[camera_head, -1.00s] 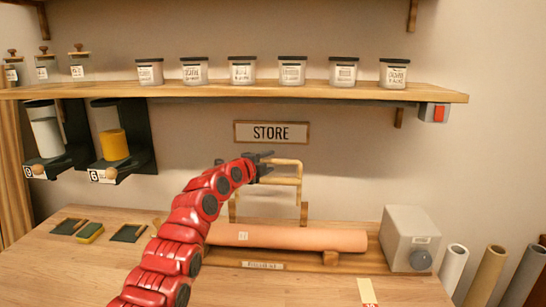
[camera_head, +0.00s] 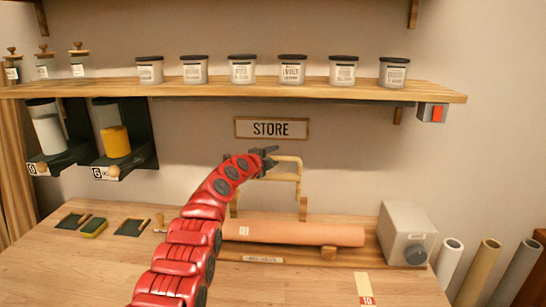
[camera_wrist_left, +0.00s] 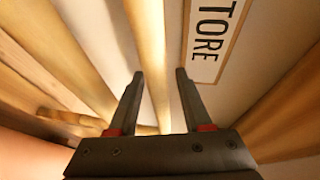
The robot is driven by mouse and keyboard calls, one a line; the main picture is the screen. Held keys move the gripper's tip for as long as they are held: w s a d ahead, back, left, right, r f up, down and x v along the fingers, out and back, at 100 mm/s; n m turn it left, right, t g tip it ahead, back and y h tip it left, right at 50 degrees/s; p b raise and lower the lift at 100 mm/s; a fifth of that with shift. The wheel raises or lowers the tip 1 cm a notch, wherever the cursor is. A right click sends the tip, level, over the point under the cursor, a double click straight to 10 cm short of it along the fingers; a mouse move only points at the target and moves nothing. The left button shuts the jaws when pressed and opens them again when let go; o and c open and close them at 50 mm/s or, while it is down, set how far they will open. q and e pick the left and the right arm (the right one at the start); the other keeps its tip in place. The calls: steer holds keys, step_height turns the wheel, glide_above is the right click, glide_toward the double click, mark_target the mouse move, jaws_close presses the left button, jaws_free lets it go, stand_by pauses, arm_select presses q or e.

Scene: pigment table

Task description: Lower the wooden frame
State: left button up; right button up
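The wooden frame (camera_head: 299,172) is a pale rod frame standing raised behind the peach roll on the worktable, below the STORE sign. My left gripper (camera_head: 273,154) is at the top left of the frame in the head view. In the left wrist view the two dark fingers (camera_wrist_left: 160,75) are spread apart. A pale wooden bar (camera_wrist_left: 151,45) runs between them, with a gap visible on both sides. Part of the frame is hidden behind my left gripper and arm. My right gripper is not in view.
A peach roll (camera_head: 290,233) lies in front of the frame, with a grey box (camera_head: 400,228) with a knob to its right. A shelf of jars (camera_head: 250,91) hangs above. The front table (camera_head: 80,270) is mostly clear.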

arm_select(q)
jaws_close()
stand_by(1.3)
